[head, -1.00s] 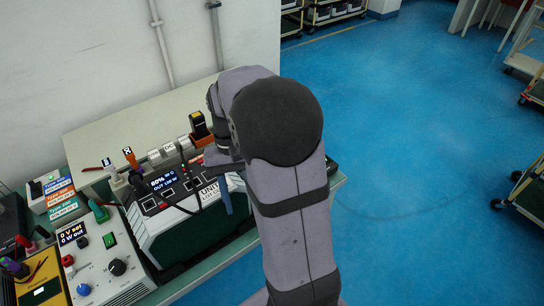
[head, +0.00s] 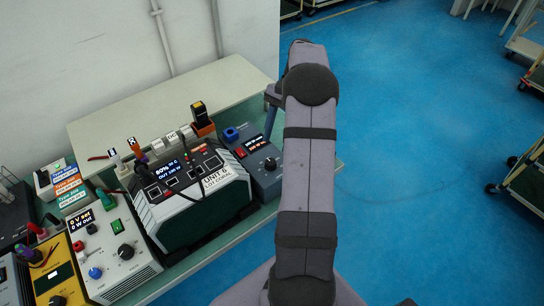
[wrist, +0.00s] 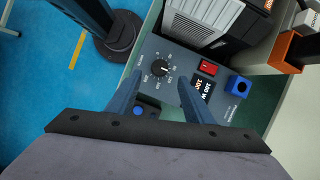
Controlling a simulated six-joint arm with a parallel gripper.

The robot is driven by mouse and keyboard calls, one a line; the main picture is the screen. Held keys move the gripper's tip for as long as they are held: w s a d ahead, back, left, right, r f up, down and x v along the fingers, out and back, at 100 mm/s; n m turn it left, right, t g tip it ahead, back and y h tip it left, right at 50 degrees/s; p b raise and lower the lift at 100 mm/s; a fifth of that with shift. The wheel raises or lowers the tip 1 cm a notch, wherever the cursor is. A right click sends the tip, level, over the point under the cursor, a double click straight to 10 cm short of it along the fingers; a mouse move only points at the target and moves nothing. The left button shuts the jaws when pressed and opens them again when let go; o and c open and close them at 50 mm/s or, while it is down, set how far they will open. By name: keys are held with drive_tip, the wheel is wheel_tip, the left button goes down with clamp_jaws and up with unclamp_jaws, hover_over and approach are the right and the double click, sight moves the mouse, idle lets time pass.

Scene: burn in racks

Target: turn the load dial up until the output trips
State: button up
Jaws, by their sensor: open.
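The load box (head: 262,172) is a dark grey unit at the right end of the bench. Its black dial (wrist: 158,69) with a printed scale shows in the wrist view; it also shows in the head view (head: 270,163). Beside the dial are a red rocker switch (wrist: 208,67) and a small lit display (wrist: 203,88), too small to read surely. My gripper (wrist: 159,80) is open, its two blue fingers pointing at the panel on either side of the dial. I cannot tell how far above the panel the tips are. The power unit (head: 200,185), labelled UNIT 6, stands left of the load box with a lit screen.
A blue square socket (wrist: 239,86) is on the load box. An orange holder (head: 203,129) with a black and yellow device stands behind the power unit. A white bench supply (head: 110,250) and a yellow meter (head: 62,275) stand at the left.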

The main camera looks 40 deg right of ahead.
sight(271, 162)
drive_tip(key=shift+p+x, duration=1.15)
drive_tip(key=shift+x, duration=2.35)
drive_tip(key=shift+a, duration=0.1)
drive_tip(key=shift+c, duration=0.6)
drive_tip(key=c, duration=0.9)
